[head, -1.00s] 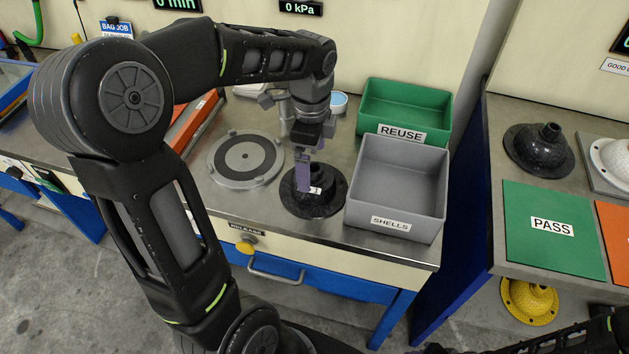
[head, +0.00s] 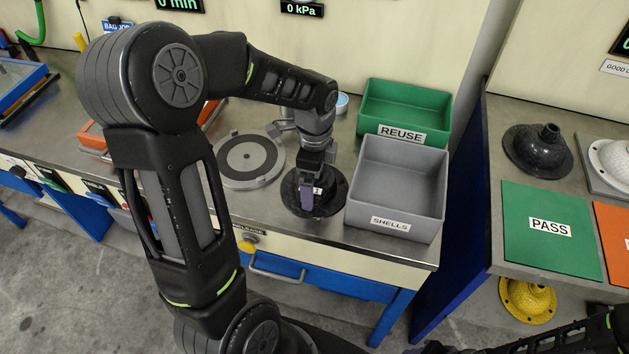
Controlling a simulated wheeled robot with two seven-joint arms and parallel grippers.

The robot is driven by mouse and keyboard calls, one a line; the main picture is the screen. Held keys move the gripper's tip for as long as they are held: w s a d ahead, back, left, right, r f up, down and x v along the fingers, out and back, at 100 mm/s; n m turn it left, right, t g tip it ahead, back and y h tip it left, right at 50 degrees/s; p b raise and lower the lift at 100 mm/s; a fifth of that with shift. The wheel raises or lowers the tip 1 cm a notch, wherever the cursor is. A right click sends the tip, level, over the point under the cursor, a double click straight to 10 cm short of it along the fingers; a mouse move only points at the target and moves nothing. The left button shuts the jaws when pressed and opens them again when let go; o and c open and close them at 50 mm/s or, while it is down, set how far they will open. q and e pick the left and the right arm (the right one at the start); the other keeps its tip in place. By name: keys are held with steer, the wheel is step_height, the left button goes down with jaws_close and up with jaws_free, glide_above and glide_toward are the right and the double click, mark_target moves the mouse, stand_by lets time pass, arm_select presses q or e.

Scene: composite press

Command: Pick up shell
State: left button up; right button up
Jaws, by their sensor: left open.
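The black shell (head: 331,203), a flanged dome, sits on the bench between the round plate and the grey bin. My left gripper (head: 307,202) is directly over it, pointing down, with its purple fingers at the shell's raised neck. The gripper is open. The fingers and wrist hide much of the neck, so I cannot tell whether they touch it.
A grey bin (head: 398,224) marked SHELLS stands right of the shell, with a green REUSE bin (head: 410,100) behind it. A round plate (head: 247,160) lies to the left. Another black shell (head: 535,152) and a green PASS mat (head: 550,228) are on the right table.

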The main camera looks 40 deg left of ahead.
stand_by(0.5)
arm_select(q)
steer(key=c, duration=1.4)
steer(key=shift+r, duration=0.15)
step_height(320, 180, up, 18)
steer(key=shift+b, duration=0.4)
